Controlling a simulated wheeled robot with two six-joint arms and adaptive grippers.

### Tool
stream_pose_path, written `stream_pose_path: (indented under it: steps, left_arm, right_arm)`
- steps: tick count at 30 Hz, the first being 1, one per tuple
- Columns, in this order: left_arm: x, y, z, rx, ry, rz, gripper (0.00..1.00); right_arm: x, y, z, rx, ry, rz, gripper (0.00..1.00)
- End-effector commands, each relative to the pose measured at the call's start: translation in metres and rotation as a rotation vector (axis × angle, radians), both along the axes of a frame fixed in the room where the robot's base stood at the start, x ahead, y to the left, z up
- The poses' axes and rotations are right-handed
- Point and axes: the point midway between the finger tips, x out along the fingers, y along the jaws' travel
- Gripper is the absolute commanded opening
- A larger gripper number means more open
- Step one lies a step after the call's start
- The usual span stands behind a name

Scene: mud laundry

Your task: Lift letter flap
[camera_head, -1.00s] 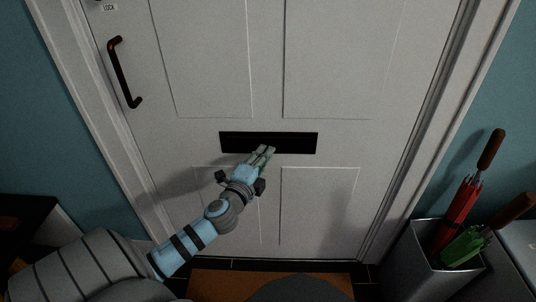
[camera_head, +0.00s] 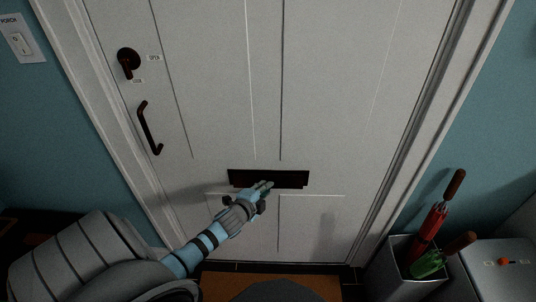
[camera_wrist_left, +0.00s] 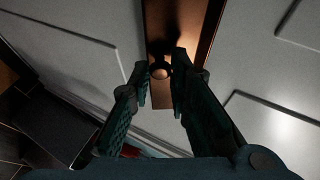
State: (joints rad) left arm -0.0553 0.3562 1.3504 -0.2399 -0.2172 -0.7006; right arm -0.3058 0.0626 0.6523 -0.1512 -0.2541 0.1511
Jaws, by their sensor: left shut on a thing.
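The letter flap (camera_head: 290,178) is a dark, wide plate low on the white door (camera_head: 215,110). In the left wrist view the flap (camera_wrist_left: 205,25) looks brown and shiny, with a small round knob (camera_wrist_left: 160,69) on it. My left gripper (camera_head: 264,186) reaches up to the flap's lower middle. In the wrist view its two fingers (camera_wrist_left: 161,66) are on either side of the knob, closed on it. The flap's lower edge looks stepped in the head view; how far it is tilted out is hard to tell. My right gripper is out of view.
A dark pull handle (camera_head: 149,128) and a round lock (camera_head: 128,62) are at the door's left. A light switch (camera_head: 20,42) is on the teal wall. A grey bin (camera_head: 398,268) with umbrellas stands right. An orange mat (camera_head: 225,280) lies below.

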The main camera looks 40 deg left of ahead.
Motion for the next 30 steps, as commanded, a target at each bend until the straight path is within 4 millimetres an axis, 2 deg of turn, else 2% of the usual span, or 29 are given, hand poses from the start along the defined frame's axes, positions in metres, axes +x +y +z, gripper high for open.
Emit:
stream_pose_path:
  steps: [1,3,6,9,21,30]
  left_arm:
    - [0.004,0.0,0.031,-0.02,0.013,-0.002,0.0]
    - [0.003,0.001,0.034,-0.058,0.062,0.004,0.0]
    - [0.002,0.002,0.037,-0.105,0.135,0.003,0.0]
    - [0.0,0.005,0.038,-0.142,0.212,-0.004,0.0]
    - [-0.001,0.013,0.044,-0.353,0.454,0.002,0.0]
    - [0.0,0.01,0.048,-0.44,0.539,-0.001,0.0]
  right_arm:
    - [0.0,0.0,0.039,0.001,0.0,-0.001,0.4]
    - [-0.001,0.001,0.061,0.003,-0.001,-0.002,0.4]
    - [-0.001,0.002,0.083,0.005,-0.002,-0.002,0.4]
    - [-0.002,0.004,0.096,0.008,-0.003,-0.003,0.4]
    - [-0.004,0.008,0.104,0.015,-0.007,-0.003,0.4]
    - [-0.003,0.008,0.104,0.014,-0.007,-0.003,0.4]
